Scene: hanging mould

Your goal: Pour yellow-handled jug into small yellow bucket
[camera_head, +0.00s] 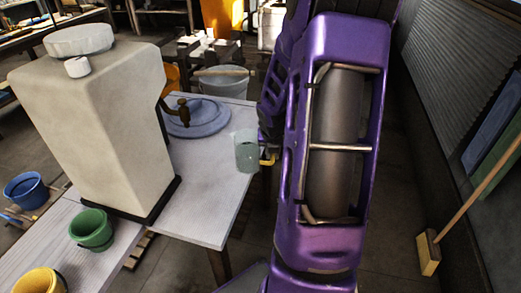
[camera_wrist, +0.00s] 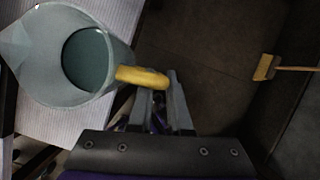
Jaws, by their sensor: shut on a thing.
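The yellow-handled jug (camera_head: 247,152) is a clear, greyish vessel held over the right edge of the white table. In the wrist view the jug (camera_wrist: 72,25) shows from above, with dark greenish liquid or a dark base inside; I cannot tell which. My gripper (camera_wrist: 168,88) is shut on its yellow handle (camera_wrist: 143,77). In the head view the gripper is mostly hidden behind my purple arm. The jug looks roughly upright. The small yellow bucket (camera_head: 40,281) is at the bottom left, cut by the frame edge, well apart from the jug.
A large cream container (camera_head: 95,130) stands on the white table (camera_head: 205,215). A green bucket (camera_head: 92,230) and a blue bucket (camera_head: 26,190) are at left. A broom (camera_head: 428,255) leans at right.

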